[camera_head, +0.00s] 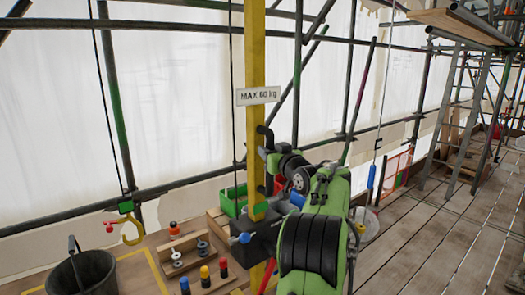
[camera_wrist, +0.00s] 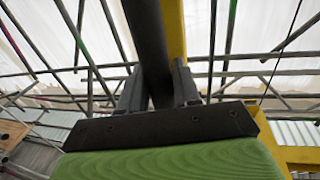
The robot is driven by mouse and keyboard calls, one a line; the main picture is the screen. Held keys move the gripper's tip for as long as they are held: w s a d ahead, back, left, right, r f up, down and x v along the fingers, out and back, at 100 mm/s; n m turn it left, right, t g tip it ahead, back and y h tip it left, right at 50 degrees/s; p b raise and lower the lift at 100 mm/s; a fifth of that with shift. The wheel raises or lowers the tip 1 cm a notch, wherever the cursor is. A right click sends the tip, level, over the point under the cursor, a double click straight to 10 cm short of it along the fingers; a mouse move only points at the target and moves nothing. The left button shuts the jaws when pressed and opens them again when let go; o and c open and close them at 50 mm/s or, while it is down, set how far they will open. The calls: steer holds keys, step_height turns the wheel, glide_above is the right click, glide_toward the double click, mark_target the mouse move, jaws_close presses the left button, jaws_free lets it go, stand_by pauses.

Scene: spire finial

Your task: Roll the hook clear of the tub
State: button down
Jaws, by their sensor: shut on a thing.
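The black tub (camera_head: 88,275) with a raised handle stands at the lower left, cut off by the frame edge. The hook appears above and right of the tub's rim; their distance in depth is unclear. My gripper (camera_head: 268,158) is beside the yellow post (camera_head: 255,65), partly hidden by my arm. In the wrist view my gripper (camera_wrist: 158,88) is shut on a dark bar (camera_wrist: 147,35), with the post behind it.
The post carries a "MAX 60 kg" sign (camera_head: 258,96) and a dark box (camera_head: 262,236) lower down. A wooden rack (camera_head: 178,252), coloured-top pegs and a green crate (camera_head: 228,203) are near its foot. Scaffold poles stand behind; planks at the right are mostly clear.

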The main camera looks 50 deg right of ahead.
steer(key=shift+w+a, duration=0.1)
steer(key=shift+a, duration=0.05)
steer(key=c, duration=0.9)
jaws_free()
steer(key=shift+c, duration=0.2)
steer(key=b+v, duration=0.5)
steer(key=v, duration=1)
steer(key=shift+s+a, duration=0.2)
steer(key=shift+s, duration=0.2)
steer(key=shift+w, duration=0.1)
